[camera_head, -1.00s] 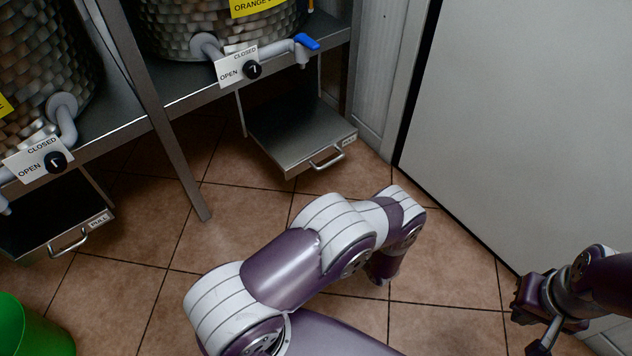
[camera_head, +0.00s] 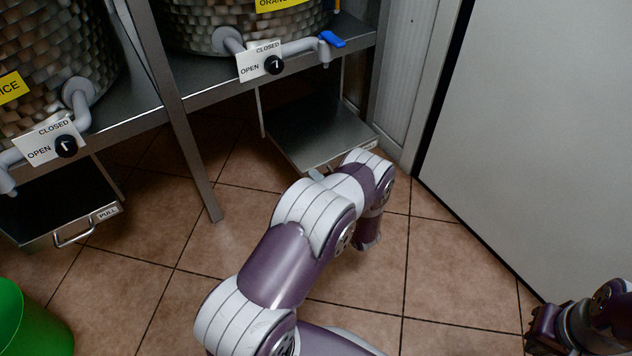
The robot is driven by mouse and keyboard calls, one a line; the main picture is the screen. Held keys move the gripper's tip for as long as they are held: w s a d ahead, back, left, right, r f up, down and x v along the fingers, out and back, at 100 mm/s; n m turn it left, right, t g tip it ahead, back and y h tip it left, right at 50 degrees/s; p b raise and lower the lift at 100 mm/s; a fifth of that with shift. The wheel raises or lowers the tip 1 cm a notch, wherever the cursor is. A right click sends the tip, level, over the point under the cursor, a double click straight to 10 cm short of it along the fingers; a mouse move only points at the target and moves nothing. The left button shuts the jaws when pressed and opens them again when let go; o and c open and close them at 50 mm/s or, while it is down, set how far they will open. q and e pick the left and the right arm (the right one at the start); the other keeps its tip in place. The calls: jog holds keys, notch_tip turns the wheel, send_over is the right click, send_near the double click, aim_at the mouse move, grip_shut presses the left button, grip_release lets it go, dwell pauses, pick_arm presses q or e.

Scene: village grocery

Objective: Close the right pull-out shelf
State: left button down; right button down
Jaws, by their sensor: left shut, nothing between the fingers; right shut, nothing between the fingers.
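The right pull-out shelf (camera_head: 318,132) is a flat grey metal tray pulled out below the right dispenser. My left gripper (camera_head: 368,238) points down at the arm's far end, in front of the shelf, above the floor. It is shut, its fingertips hard to make out; I cannot tell whether the arm touches the shelf. My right gripper (camera_head: 543,328) is shut and empty at the lower right, well away from the shelf.
A left pull-out shelf (camera_head: 62,208) with a PULL label also stands out. A metal leg (camera_head: 200,165) stands between the shelves. A white panel (camera_head: 540,130) bounds the right side. A green bin (camera_head: 35,325) sits at lower left. Tiled floor in front is free.

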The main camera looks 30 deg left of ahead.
pick_arm(q)
jog(key=shift+w+a, duration=0.1)
jog(key=shift+a, duration=0.15)
pick_arm(e)
jog(key=shift+f, duration=0.1)
